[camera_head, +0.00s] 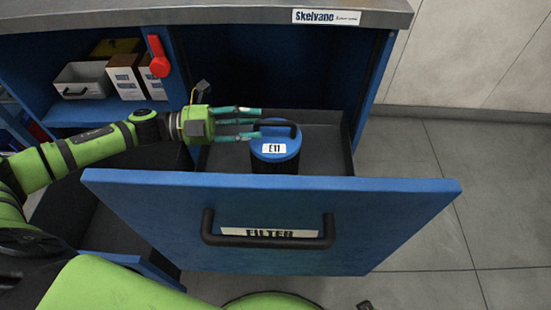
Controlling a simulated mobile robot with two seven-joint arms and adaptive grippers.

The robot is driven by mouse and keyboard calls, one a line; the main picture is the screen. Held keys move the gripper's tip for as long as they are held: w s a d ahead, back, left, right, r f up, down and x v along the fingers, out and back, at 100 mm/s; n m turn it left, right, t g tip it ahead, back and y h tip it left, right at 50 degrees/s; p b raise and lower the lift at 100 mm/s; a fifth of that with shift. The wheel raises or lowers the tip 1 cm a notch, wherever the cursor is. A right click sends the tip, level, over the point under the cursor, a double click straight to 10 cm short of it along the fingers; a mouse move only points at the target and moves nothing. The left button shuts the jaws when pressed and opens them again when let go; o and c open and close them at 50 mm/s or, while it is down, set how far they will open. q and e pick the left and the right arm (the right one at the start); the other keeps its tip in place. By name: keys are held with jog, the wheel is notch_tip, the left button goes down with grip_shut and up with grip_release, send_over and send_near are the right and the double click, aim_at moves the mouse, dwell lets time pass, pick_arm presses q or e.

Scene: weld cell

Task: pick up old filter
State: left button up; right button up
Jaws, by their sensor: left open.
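The old filter (276,152) is a dark round canister with a blue lid, a black handle on top and a white label reading E11. It stands upright in the open drawer (325,150), and its lower part is hidden behind the drawer front. My left gripper (256,124) reaches in from the left with its teal fingers open. The fingertips are at the left side of the lid and handle. I cannot tell whether they touch it. My right gripper is not in view.
The blue drawer front (270,197) has a black handle (268,242) and a FILTER label. At left, a shelf holds a grey bin (82,80) and white boxes (126,76), near a red latch-like part (159,58). The grey floor (455,190) at right is clear.

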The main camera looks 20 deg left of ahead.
aim_at(263, 122)
pick_arm(q)
jog(key=x, duration=0.5)
jog(key=shift+d+f, duration=0.1)
jog(key=shift+d, duration=0.15)
grip_shut()
